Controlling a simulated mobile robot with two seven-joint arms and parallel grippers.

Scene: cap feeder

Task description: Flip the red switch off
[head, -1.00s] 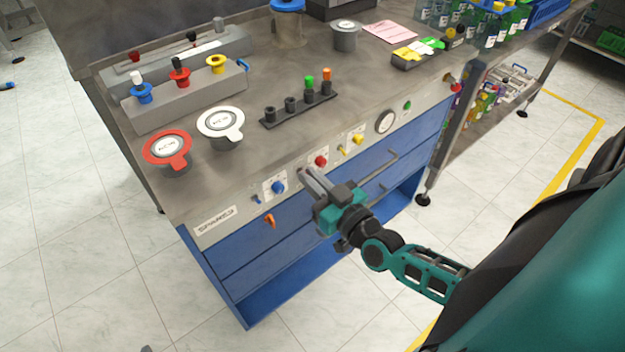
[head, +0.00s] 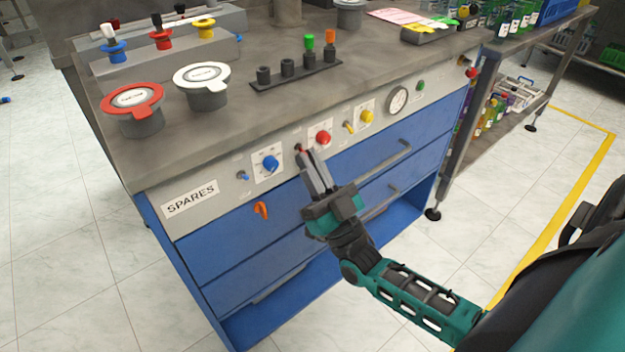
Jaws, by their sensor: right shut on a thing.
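The front panel (head: 215,178) of the bench carries a row of small switches and round knobs. The red switch (head: 299,149) is just left of the red knob (head: 322,138) and is mostly hidden by my fingertips. My right gripper (head: 306,156) reaches up to the panel from the lower right, its fingers close together and shut on the red switch. Which way the lever points cannot be made out. My left gripper is not in view.
A blue switch (head: 243,176) and blue knob (head: 270,164) are to the left; a yellow switch (head: 349,128), yellow knob (head: 366,117) and gauge (head: 397,101) are to the right. An orange hook (head: 262,209) and drawer handles (head: 385,160) stick out below.

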